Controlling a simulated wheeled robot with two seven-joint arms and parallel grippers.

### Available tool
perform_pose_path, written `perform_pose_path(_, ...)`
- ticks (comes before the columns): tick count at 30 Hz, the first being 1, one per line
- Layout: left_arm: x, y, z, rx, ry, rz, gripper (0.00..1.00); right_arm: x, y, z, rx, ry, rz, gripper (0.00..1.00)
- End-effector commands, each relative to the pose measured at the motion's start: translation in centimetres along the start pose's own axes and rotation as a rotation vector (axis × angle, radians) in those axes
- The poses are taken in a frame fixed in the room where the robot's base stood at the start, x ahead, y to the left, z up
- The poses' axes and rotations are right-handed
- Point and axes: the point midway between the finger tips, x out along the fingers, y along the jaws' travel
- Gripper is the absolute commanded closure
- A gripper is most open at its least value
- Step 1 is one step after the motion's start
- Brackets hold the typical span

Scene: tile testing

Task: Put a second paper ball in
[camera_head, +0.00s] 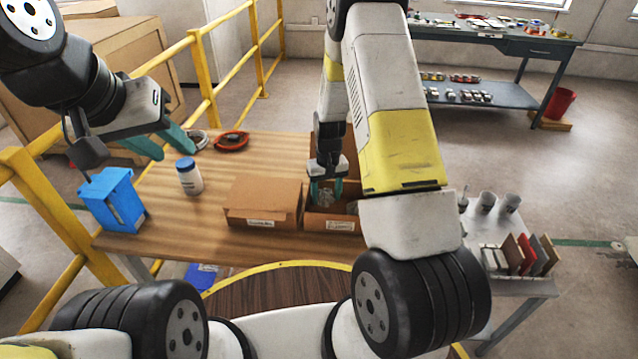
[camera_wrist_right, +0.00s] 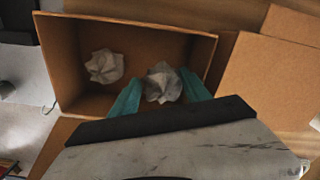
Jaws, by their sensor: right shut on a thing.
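An open cardboard box (camera_head: 332,224) stands on the wooden table. In the right wrist view the same box (camera_wrist_right: 190,33) holds a crumpled whitish paper ball (camera_wrist_right: 104,66) lying apart on its left side. My right gripper (camera_head: 326,190) reaches down into the box. In the wrist view its teal fingers (camera_wrist_right: 160,92) are shut on another paper ball (camera_wrist_right: 162,82), inside the box outline; whether this ball touches the floor is unclear. My left gripper (camera_head: 168,148) hangs at the upper left with its teal fingers apart and empty.
A closed cardboard box (camera_head: 262,204) stands left of the open one. A white bottle with blue cap (camera_head: 189,178), a blue container (camera_head: 112,202) and a red ring (camera_head: 231,141) are further left. A side table (camera_head: 500,275) with cups and sample tiles stands at right. Yellow railing (camera_head: 205,75) runs behind.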

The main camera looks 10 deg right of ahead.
Motion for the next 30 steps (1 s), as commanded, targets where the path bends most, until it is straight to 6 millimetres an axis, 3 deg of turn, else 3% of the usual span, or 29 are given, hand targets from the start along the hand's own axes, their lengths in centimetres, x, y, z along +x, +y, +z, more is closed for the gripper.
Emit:
perform_pose_path(12, 0.0, 0.0, 0.0, 0.0, -0.001, 0.0, 0.64, 4.4, 0.1, 0.1, 0.0, -0.002, 0.0, 0.82)
perform_pose_path(22, 0.0, 0.0, 0.0, 0.0, 0.0, 0.0, 0.64, 4.7, 0.1, 0.0, -0.001, 0.0, 0.0, 0.82)
perform_pose_path(23, 0.0, 0.0, 0.0, 0.0, 0.0, 0.0, 0.64, 4.7, 0.1, 0.0, -0.001, 0.001, 0.0, 0.43)
perform_pose_path(24, 0.0, 0.0, 0.0, 0.0, 0.0, 0.0, 0.64, 4.7, 0.1, 0.0, -0.001, 0.001, 0.0, 0.36)
perform_pose_path(30, 0.0, 0.0, 0.0, 0.0, 0.0, 0.0, 0.64, 4.7, 0.1, 0.0, -0.001, 0.001, 0.0, 0.36)
